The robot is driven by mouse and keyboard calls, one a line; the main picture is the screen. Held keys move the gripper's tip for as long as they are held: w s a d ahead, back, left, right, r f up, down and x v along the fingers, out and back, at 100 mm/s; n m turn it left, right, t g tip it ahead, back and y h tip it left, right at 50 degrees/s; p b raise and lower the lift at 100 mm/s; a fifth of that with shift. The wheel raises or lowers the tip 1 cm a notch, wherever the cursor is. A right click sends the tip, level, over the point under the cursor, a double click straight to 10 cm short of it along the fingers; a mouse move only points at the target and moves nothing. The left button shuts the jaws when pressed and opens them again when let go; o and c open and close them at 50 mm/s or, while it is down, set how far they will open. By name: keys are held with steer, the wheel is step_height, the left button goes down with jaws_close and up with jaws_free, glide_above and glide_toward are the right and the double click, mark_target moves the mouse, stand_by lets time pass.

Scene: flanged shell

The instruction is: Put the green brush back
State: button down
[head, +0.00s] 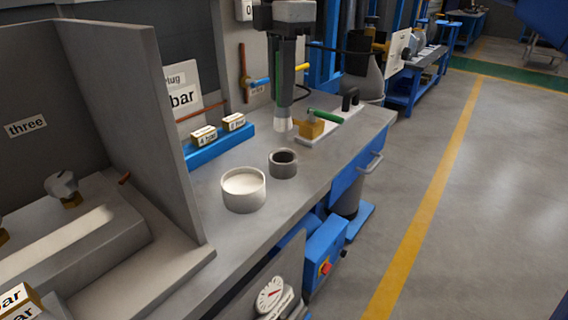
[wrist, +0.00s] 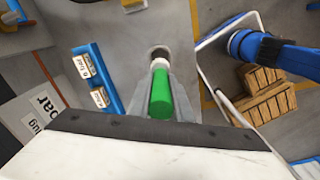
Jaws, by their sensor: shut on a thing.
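My gripper (head: 285,105) is shut on the green brush (wrist: 161,96), which points downward. In the wrist view its green handle lies between the fingers (wrist: 162,100), with a pale tip at its far end. A small grey cup (head: 283,164) with a dark, empty-looking inside stands on the bench below the brush. In the wrist view the brush tip overlaps the near edge of this cup (wrist: 158,51); a gap shows between them in the head view.
A wider pale cup (head: 243,202) with cream contents stands left of the small cup. A blue rack (head: 205,152) with two labelled blocks is behind. A green-handled brass valve (head: 312,129) on a white plate stands to the right. A grey partition (head: 135,110) rises at left.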

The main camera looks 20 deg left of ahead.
steer(key=shift+f, duration=5)
steer(key=shift+f, duration=0.15)
steer(key=c, duration=1.6)
jaws_free()
step_height(320, 180, up, 12)
steer(key=shift+r, duration=0.15)
